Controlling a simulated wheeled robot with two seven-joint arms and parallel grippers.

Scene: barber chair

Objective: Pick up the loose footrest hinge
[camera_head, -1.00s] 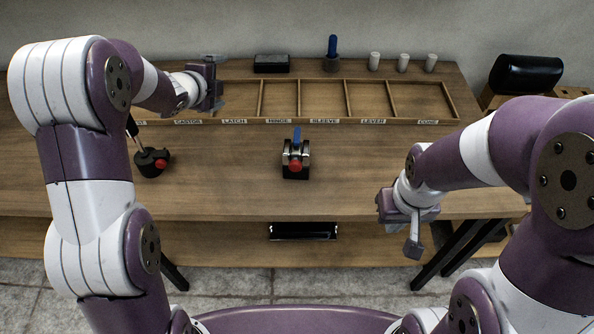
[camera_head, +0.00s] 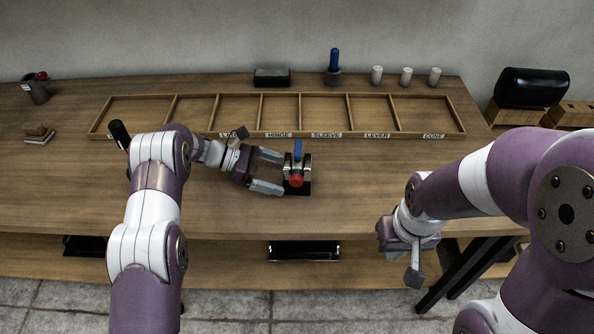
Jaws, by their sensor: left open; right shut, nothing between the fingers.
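The footrest hinge seems to be the small metal and black piece (camera_head: 306,166) with a blue handle and a red round end, on the table in front of the compartment tray. I cannot tell for sure that this is the loose hinge. My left gripper (camera_head: 276,173) is open, just left of this piece, its two fingers pointing at it. The far finger is close behind its left side, the near finger by its lower left; contact cannot be told. My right gripper (camera_head: 414,262) is shut and empty, at the front right, off the table's front edge.
A wooden tray (camera_head: 280,134) with labelled, empty compartments lies behind. At the back stand a dark block (camera_head: 272,77), a blue-handled item (camera_head: 334,65) and white cups (camera_head: 407,76). A black roll (camera_head: 530,86) is at right. The table right of the metal piece is clear.

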